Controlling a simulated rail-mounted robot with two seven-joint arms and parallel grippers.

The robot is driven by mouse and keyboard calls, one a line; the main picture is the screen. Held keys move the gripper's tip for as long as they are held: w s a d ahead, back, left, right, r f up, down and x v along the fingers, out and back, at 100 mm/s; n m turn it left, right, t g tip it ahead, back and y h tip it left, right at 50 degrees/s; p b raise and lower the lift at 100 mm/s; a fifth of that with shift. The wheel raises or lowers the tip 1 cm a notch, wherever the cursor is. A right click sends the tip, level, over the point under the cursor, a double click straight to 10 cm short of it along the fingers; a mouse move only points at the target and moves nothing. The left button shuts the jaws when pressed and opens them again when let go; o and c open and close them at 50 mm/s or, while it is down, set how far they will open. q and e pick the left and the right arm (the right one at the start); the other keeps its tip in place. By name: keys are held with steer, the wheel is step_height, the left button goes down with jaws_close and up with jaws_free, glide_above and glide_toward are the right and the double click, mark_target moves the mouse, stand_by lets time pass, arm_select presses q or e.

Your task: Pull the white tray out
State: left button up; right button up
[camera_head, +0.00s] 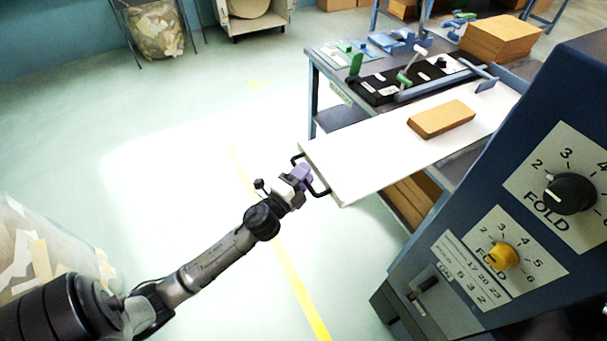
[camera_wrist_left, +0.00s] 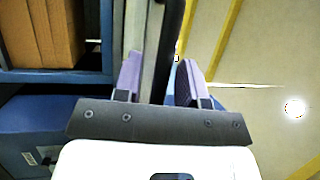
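The white tray (camera_head: 375,150) is a long flat board with a black bar handle (camera_head: 323,191) at its near left end. It sticks out from the bench toward the left and carries a brown block (camera_head: 441,119). My left gripper (camera_head: 303,173) is at the handle, its purple fingers around the bar. In the left wrist view the fingers (camera_wrist_left: 160,78) stand apart, with the dark bar and a pale tray edge showing between or beyond them. Contact with the bar cannot be made out. My right gripper is out of view.
A dark blue machine with FOLD dials (camera_head: 571,193) stands close on the right of the tray. A bench (camera_head: 335,77) with tools lies behind it, with a brown stack (camera_head: 500,38) at the back. A clear bin of scraps (camera_head: 40,245) stands at lower left. Open floor lies left of the tray.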

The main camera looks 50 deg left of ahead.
arm_select(q)
steer(key=shift+s, duration=0.1)
steer(key=shift+s+f, duration=0.1)
steer(key=shift+s, duration=0.05)
steer(key=v, duration=1.3)
steer(key=shift+s, duration=0.25)
